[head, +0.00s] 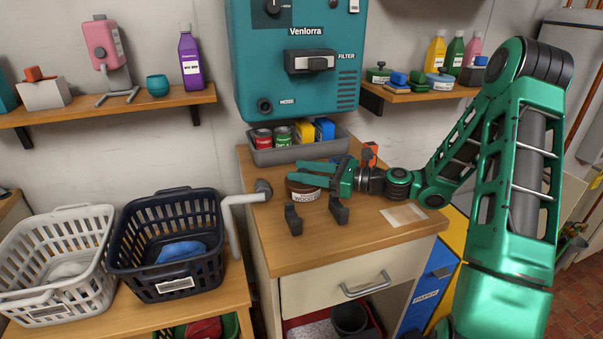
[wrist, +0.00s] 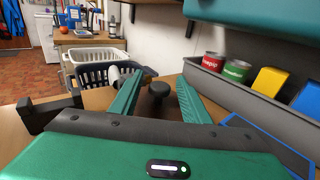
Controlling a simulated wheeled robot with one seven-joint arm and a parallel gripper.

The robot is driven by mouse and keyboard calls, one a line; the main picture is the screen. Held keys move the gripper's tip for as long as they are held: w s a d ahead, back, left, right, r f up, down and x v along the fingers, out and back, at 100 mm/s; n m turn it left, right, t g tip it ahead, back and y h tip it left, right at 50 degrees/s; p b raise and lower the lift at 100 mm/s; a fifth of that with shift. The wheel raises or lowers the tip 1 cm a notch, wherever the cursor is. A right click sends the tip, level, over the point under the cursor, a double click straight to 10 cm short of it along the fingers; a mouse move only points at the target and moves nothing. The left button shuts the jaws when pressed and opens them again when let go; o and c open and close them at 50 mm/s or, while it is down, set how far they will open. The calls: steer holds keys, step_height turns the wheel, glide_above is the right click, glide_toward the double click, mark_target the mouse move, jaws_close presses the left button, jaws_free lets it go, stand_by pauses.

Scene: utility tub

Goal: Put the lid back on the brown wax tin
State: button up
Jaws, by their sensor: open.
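The brown wax tin (head: 304,193), with a pale label, stands on the wooden counter below the fingers of my gripper (head: 297,171). The fingers hide part of its top in the head view. My gripper is open, with its fingers pointing left. In the wrist view a dark round knob (wrist: 158,89) on a short stem shows between the spread fingers, apart from both. I cannot tell whether it is the lid's handle or something beyond. No separate lid is clear to see.
Two black brackets (head: 292,219) (head: 339,211) stand in front of the tin. A grey bin (head: 265,156) with cans and boxes stands behind. The counter's front (head: 330,248) is clear.

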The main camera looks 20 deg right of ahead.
steer(key=v, duration=1.2)
